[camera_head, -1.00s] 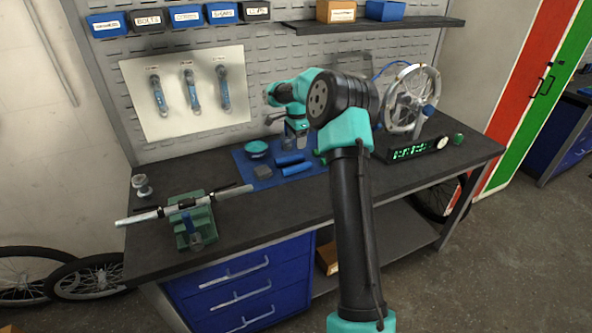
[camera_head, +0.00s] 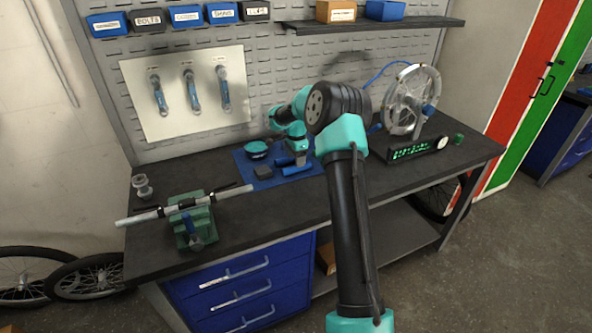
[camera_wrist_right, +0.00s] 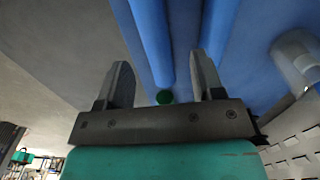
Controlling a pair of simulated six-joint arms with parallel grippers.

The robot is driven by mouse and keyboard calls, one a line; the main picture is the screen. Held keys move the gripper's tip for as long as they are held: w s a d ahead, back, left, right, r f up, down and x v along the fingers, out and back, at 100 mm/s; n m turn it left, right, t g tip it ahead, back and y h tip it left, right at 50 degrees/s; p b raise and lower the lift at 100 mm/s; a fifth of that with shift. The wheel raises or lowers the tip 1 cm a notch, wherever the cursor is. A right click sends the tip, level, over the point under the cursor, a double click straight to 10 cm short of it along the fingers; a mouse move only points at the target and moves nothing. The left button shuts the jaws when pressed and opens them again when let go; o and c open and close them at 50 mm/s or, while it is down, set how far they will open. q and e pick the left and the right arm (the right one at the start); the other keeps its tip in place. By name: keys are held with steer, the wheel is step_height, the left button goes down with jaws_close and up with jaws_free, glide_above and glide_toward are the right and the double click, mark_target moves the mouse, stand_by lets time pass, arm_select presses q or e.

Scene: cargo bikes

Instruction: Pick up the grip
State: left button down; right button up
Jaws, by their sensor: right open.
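Two blue cylindrical grips lie on the blue mat (camera_head: 262,183) on the workbench: a rear one (camera_head: 284,161) and a front one (camera_head: 296,170). My right gripper (camera_head: 301,163) points down over them, partly covering them in the head view. In the right wrist view the right gripper (camera_wrist_right: 163,85) is open. One blue grip (camera_wrist_right: 152,40) runs lengthwise between the lines of its two fingers. The second blue grip (camera_wrist_right: 216,32) lies beside the right-hand finger. Contact with either grip cannot be told. My left gripper is not in view.
A teal round container (camera_head: 257,149) and a grey block (camera_head: 262,172) are on the mat. A green vise (camera_head: 193,222) holds a handlebar (camera_head: 150,213) at left. A wheel stand (camera_head: 412,152) with a wheel is at right.

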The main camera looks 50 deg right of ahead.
steer(key=f, duration=0.4)
steer(key=shift+s+a+f, duration=0.1)
steer(key=shift+a+f, duration=0.05)
steer(key=shift+a, duration=0.05)
steer(key=c, duration=1.1)
steer(key=shift+r, duration=1.45)
steer(key=shift+s+a+r, duration=0.3)
steer(key=shift+a+r, duration=0.1)
steer(key=s+a, duration=0.3)
steer(key=s+a+r, duration=0.1)
steer(key=s+a, duration=0.2)
steer(key=a, duration=0.1)
steer(key=s+a, duration=0.4)
steer(key=shift+a+r, duration=0.15)
steer(key=shift+r, duration=0.05)
